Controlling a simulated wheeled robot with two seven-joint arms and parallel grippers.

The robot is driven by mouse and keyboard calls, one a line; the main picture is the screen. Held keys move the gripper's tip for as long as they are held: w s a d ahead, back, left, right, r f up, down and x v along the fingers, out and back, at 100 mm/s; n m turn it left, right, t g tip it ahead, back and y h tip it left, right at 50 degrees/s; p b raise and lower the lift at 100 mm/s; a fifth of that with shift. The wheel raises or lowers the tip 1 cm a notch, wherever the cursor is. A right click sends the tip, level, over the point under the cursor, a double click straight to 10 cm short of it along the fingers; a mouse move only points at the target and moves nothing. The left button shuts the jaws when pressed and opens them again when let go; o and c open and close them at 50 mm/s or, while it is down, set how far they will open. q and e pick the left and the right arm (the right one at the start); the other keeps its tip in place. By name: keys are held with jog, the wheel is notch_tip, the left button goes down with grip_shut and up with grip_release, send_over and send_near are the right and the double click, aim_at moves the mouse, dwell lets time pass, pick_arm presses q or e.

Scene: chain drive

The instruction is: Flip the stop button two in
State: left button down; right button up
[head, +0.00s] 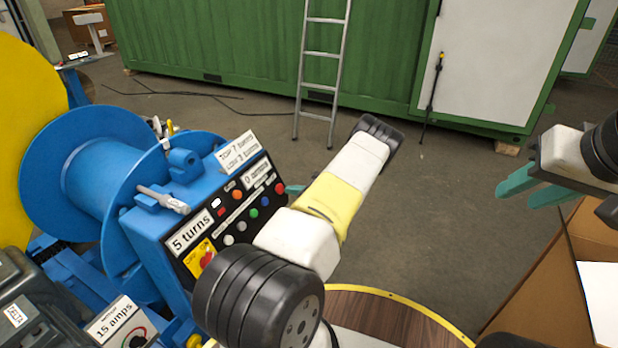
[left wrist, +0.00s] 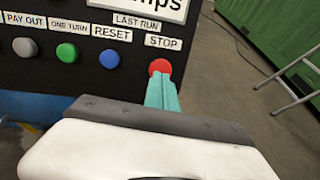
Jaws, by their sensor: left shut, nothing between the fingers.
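The red STOP button (left wrist: 160,66) sits at the right end of the button row on the black control panel, under a white STOP label. It also shows in the head view (head: 279,188) at the panel's right edge. My left gripper (left wrist: 161,84) is shut and empty, its teal fingertips right at the button and covering its lower part. I cannot tell whether they touch it or press it. In the head view my left arm hides most of this gripper. My right gripper (head: 517,190) is open and empty at the far right, away from the panel.
The panel's blue, green and white buttons (left wrist: 67,52) are close by on the left. The blue winch drum (head: 95,175) stands left of the panel. A cardboard box (head: 545,275) is at lower right.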

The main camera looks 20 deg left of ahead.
pick_arm(q)
jog(key=v, duration=1.1)
jog(key=shift+d, duration=0.35)
jog(key=shift+w, duration=0.15)
jog(key=s+d+r+n+g+h, duration=0.1)
jog(key=s+d+r+n+h, duration=0.2)
jog(key=r, duration=0.5)
jog(key=s+r+n+h, duration=0.3)
jog(key=s+r+n, duration=0.2)
jog(key=r, duration=0.3)
jog(key=s+d+r+n+g+h, duration=0.1)
jog(key=s+d+r+n+h, duration=0.15)
jog(key=s+r+n, duration=0.4)
jog(key=s+d+r+n+t+h, duration=0.2)
jog(key=s+d+r, duration=0.3)
jog(key=s+r, duration=0.3)
jog(key=s+d+r+n+t+h, duration=0.3)
jog(key=s+d+r+h, duration=0.2)
jog(key=s+r, duration=0.4)
jog(key=s+d, duration=0.1)
jog(key=s, duration=0.1)
jog(key=shift+s+d+r+t, duration=0.2)
jog(key=shift+s+t, duration=0.1)
jog(key=shift+t, duration=0.1)
jog(key=shift+s+a, duration=0.1)
jog(key=shift+a, duration=0.05)
